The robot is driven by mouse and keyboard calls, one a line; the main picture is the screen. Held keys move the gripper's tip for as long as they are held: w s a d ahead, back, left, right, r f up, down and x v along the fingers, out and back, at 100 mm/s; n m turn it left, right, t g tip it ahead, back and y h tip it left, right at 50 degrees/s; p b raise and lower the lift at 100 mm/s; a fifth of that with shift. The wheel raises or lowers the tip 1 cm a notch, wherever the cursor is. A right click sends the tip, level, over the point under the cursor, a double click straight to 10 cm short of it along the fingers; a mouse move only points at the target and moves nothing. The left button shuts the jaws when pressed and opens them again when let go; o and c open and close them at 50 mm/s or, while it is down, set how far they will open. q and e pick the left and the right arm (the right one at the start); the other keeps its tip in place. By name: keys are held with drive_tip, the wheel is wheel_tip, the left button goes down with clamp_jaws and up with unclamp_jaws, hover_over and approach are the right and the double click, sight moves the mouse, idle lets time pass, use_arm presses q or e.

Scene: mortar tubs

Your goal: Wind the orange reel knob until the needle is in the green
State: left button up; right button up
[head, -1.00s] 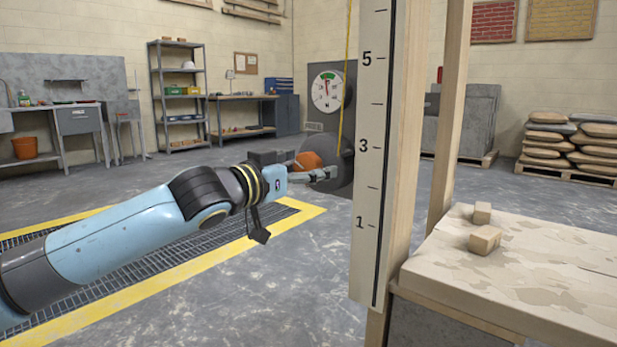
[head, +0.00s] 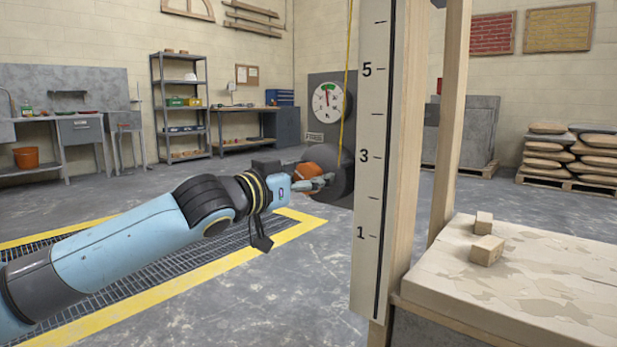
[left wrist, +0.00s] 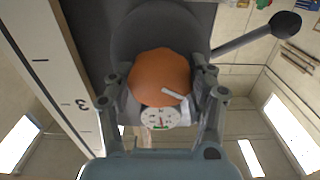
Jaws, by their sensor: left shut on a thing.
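The orange reel knob (head: 309,166) sits in front of the grey reel drum (head: 342,178) at the back. My left gripper (head: 316,184) is shut on the knob. In the left wrist view the orange knob (left wrist: 159,77) lies between the two fingers of the left gripper (left wrist: 160,90), with a pale mark on its face. The round dial (head: 327,102) stands above the reel, with a green arc at its top. Its needle points roughly upward, but whether it is within the green is too small to tell. The knob partly hides the dial (left wrist: 163,117) in the wrist view. My right gripper is out of view.
A tall numbered scale board (head: 370,157) on a wooden post stands right of the reel, with a yellow cord (head: 346,80) just left of it. A bench (head: 560,275) with two small blocks is at the front right. A yellow-edged floor grate (head: 130,270) lies under my arm.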

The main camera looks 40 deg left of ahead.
use_arm(q)
drive_tip(key=shift+m, duration=0.3)
drive_tip(key=shift+r+m+p, duration=0.1)
drive_tip(key=shift+m+p, duration=0.2)
drive_tip(key=shift+m, duration=1.8)
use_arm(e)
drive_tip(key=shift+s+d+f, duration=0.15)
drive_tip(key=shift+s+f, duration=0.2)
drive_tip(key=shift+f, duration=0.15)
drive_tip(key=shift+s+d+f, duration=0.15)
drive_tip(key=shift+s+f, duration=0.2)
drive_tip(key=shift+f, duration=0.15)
use_arm(q)
drive_tip(key=o, duration=1.2)
drive_tip(key=shift+c, duration=0.2)
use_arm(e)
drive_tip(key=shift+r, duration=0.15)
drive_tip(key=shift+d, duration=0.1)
use_arm(q)
drive_tip(key=shift+s, duration=0.15)
